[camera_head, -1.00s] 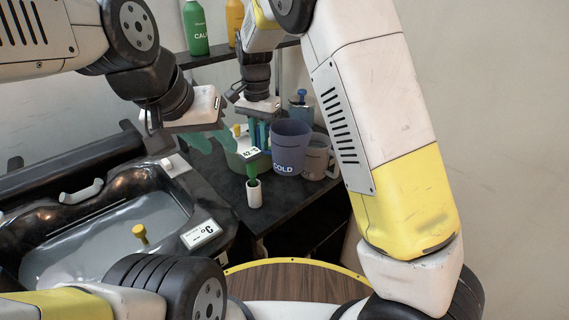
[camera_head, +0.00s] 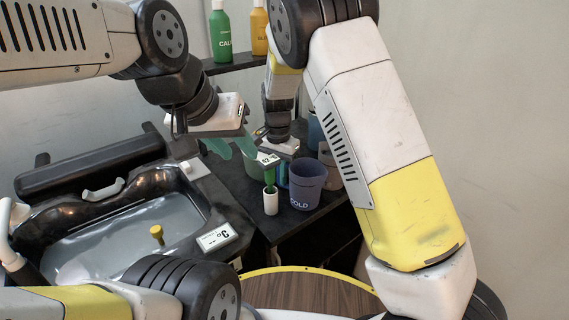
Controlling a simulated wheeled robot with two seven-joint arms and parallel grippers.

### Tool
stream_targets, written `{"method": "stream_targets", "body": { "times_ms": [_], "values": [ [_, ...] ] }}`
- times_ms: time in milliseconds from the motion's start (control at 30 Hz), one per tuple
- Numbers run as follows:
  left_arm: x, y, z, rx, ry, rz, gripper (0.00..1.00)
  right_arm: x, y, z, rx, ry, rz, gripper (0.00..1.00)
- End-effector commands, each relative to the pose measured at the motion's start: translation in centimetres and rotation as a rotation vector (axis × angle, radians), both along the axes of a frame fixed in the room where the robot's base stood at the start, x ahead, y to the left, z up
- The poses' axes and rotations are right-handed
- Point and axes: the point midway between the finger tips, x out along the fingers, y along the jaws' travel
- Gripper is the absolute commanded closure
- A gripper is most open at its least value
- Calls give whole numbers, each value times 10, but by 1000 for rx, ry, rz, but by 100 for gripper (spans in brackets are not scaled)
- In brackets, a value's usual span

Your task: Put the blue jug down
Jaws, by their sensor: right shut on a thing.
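The blue jug (camera_head: 306,188), marked COLD, is upright at the right end of the dark counter (camera_head: 290,226). Its base is at or very close to the counter top; I cannot tell whether it touches. My right gripper (camera_head: 281,152) points down at the jug's left rear and is shut on it, with the grip partly hidden.
A white cup (camera_head: 271,203) with a green-handled tool stands close left of the jug. A grey mug (camera_head: 330,172) is close behind it, partly covered by my arm.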

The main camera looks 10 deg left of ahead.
Motion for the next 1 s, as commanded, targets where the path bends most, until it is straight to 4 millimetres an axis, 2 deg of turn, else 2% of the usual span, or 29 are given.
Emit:
{"method": "stream_targets", "body": {
  "times_ms": [33, 67, 167, 467, 567, 667, 1000],
  "values": [
    [0, 0, 0, 0, 0, 0, 64, 0, 0, -2, -1, 1, 0, 100],
    [0, 0, 0, 0, 0, 0, 64, 0, 0, -2, -1, 1, 0, 80],
    [0, 0, 0, 0, 0, 0, 64, 0, 0, -2, -1, 1, 0, 62],
    [0, 0, 0, 0, 0, 0, 64, 0, 0, -1, 0, 0, 0, 62],
    [0, 0, 0, 0, 0, 0, 64, 0, 0, 5, 1, -2, 0, 62],
    [0, 0, 0, 0, 0, 0, 64, 1, 1, 19, 3, -2, -1, 62],
    [0, 0, 0, 0, 0, 0, 64, 0, 1, 90, 2, -3, 0, 62]
  ]
}}
